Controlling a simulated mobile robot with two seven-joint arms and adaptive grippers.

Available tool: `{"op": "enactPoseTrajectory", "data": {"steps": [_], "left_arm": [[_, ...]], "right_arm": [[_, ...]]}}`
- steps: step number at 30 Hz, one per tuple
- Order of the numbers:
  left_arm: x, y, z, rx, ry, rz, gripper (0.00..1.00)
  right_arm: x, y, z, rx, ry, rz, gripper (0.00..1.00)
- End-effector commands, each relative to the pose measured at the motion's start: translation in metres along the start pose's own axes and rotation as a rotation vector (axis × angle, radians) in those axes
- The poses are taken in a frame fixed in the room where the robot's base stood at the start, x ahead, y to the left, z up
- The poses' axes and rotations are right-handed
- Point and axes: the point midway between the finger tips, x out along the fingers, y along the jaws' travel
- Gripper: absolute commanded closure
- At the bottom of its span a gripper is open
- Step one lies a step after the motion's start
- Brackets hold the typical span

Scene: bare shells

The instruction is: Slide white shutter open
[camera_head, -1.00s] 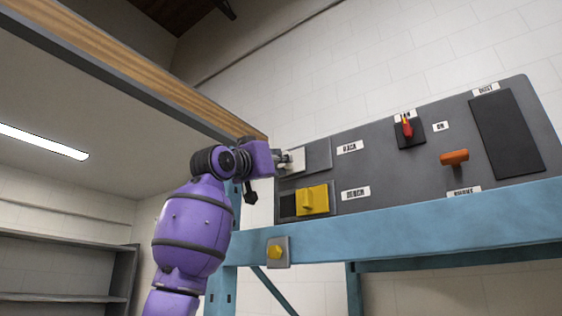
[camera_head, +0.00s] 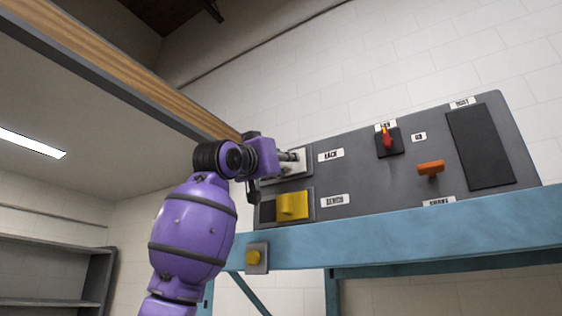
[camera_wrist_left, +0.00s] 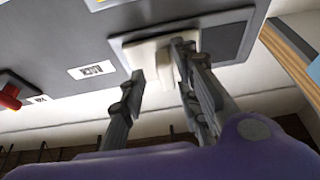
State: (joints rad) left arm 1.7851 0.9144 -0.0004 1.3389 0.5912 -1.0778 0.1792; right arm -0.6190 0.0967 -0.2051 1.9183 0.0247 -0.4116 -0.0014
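The white shutter (camera_head: 298,167) sits in a grey frame at the panel's upper left, by the RACK label. In the left wrist view, where the panel appears upside down, the shutter (camera_wrist_left: 147,52) fills the label side of the frame, and a dark recess (camera_wrist_left: 229,42) shows on the other side. My left gripper (camera_head: 293,157) is at the shutter. In the wrist view its fingers (camera_wrist_left: 160,68) stand apart on either side of the shutter's raised white handle (camera_wrist_left: 166,64), with a gap visible on one side. My right gripper is not in view.
Below the shutter is a yellow shutter (camera_head: 292,206) by another label. A red switch (camera_head: 387,140), an orange handle (camera_head: 431,168) and a dark plate (camera_head: 480,147) are further right. A blue beam (camera_head: 400,237) runs below the panel; a wood-edged board (camera_head: 130,70) is overhead left.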

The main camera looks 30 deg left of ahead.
Motion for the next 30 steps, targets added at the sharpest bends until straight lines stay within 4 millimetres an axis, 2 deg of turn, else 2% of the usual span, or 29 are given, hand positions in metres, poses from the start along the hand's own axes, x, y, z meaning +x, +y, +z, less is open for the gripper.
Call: {"op": "enactPoseTrajectory", "data": {"steps": [11, 14, 24, 30], "left_arm": [[-0.005, -0.002, -0.001, 0.001, 0.002, -0.003, 0.67], [-0.018, -0.002, -0.001, 0.001, 0.003, -0.003, 0.67], [-0.088, -0.001, -0.001, 0.003, 0.002, -0.003, 0.67], [-0.114, 0.000, 0.000, 0.001, 0.000, -0.002, 0.67]], "right_arm": [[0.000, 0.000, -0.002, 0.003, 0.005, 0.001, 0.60], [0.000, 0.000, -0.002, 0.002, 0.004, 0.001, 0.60], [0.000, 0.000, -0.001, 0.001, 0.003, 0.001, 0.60], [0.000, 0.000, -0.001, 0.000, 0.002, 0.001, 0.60]]}}
